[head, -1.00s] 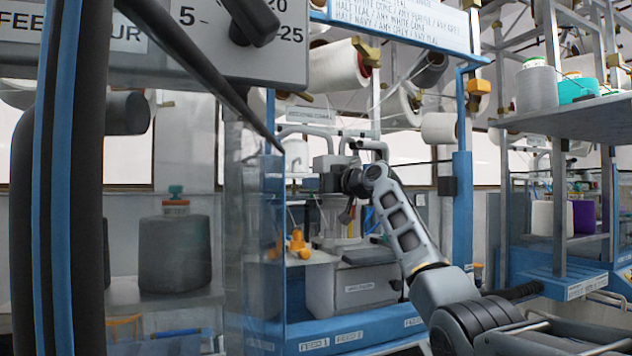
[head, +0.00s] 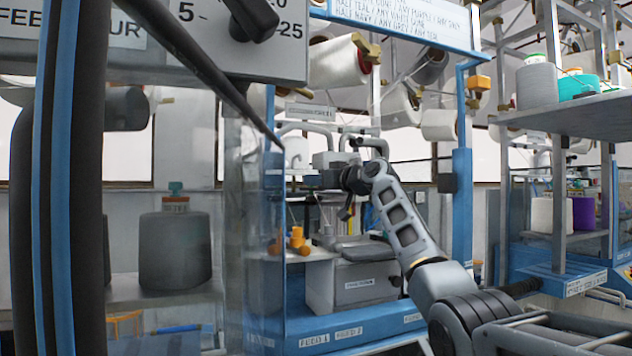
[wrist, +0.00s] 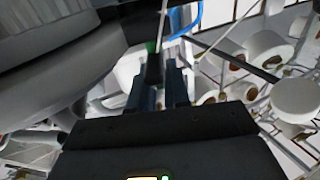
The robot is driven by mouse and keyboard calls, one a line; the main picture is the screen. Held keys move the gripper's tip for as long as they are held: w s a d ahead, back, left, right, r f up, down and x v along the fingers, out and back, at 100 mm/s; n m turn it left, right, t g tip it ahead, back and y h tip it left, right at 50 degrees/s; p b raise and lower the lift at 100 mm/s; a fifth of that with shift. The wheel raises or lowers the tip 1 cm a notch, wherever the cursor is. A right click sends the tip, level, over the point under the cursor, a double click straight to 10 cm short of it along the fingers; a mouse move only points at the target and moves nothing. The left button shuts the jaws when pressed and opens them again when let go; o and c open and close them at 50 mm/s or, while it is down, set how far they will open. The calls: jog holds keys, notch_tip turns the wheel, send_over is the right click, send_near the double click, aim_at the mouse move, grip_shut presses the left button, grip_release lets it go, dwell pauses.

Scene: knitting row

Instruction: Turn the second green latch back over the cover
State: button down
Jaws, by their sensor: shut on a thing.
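In the wrist view my gripper (wrist: 163,88) points up the picture, with its two dark fingers close together. In the head view my gripper (head: 325,170) is at the knitting machine's head, small and partly hidden among grey parts. No green latch can be made out there.
A clear panel (head: 252,230) and a dark blue-striped post (head: 60,180) stand at the left. A grey box (head: 355,283) and orange fittings (head: 297,240) sit below my gripper. Yarn cones (head: 338,62) hang above; a blue upright (head: 462,205) stands right of my arm.

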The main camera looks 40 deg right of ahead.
jog(key=y, duration=0.1)
jog(key=n+y, duration=0.1)
jog(key=shift+d+n+g+y, duration=0.25)
jog(key=shift+n+g+y, duration=0.35)
jog(key=shift+n+y, duration=0.4)
jog(key=shift+y, duration=0.3)
jog(key=c, duration=1.2)
grip_release()
jog(key=shift+b+v, duration=1.15)
jog(key=shift+v, duration=2.7)
